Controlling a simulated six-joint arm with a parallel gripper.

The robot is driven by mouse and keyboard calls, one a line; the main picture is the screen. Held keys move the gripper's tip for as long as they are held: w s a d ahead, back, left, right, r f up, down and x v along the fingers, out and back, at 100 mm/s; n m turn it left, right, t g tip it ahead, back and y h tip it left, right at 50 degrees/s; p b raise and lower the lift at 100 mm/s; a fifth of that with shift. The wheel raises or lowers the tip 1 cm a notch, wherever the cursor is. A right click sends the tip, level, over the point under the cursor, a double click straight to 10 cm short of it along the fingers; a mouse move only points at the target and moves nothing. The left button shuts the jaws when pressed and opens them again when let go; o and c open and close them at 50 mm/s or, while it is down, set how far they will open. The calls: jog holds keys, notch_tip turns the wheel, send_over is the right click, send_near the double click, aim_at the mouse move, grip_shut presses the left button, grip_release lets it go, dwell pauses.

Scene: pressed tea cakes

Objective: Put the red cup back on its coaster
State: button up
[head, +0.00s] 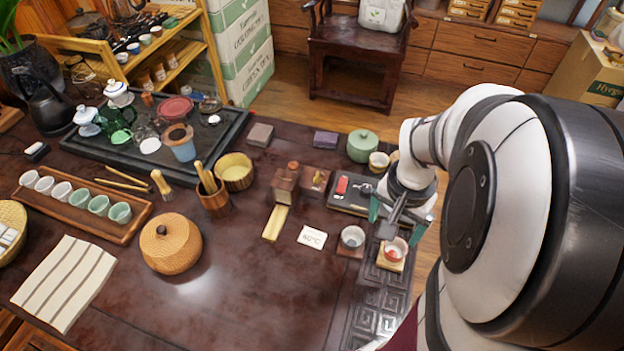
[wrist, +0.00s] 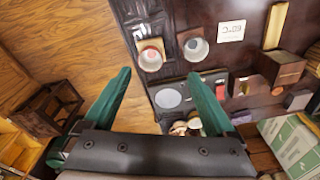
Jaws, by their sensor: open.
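The red cup (head: 396,248), small and pale with red inside, is at the right end of the table, below my gripper in the head view. It is at or on a light tan coaster (head: 383,264); I cannot tell how fully it rests there. The wrist view shows the cup (wrist: 150,60) just beyond my fingertips. A second, grey-white cup (head: 352,236) stands on a brown coaster (head: 345,252) to its left; this cup also shows in the wrist view (wrist: 195,48). My gripper (head: 400,218) is open and empty, its green fingers (wrist: 160,74) apart above the table edge.
A dark tray (head: 340,205) with small items lies left of my gripper. A green lidded jar (head: 362,146) and small cups (head: 379,161) stand behind. A white card (head: 312,237) and a wooden block (head: 275,223) lie to the left. A dark patterned mat (head: 370,310) runs along the table's right end.

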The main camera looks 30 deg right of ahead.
jog(key=s+a+r+n+y, duration=0.1)
jog(key=s+a+r+n, duration=0.1)
jog(key=a, duration=0.5)
jog(key=s+a+r+n+y, duration=0.1)
jog(key=s+a+r+n, duration=0.1)
jog(key=a, duration=0.6)
jog(key=s+a+r+n, duration=0.2)
jog(key=s+a+n, duration=0.1)
jog(key=a, duration=0.4)
jog(key=shift+s+a+g+y, duration=0.15)
jog(key=shift+a+g+y, duration=0.15)
jog(key=shift+g+y, duration=0.1)
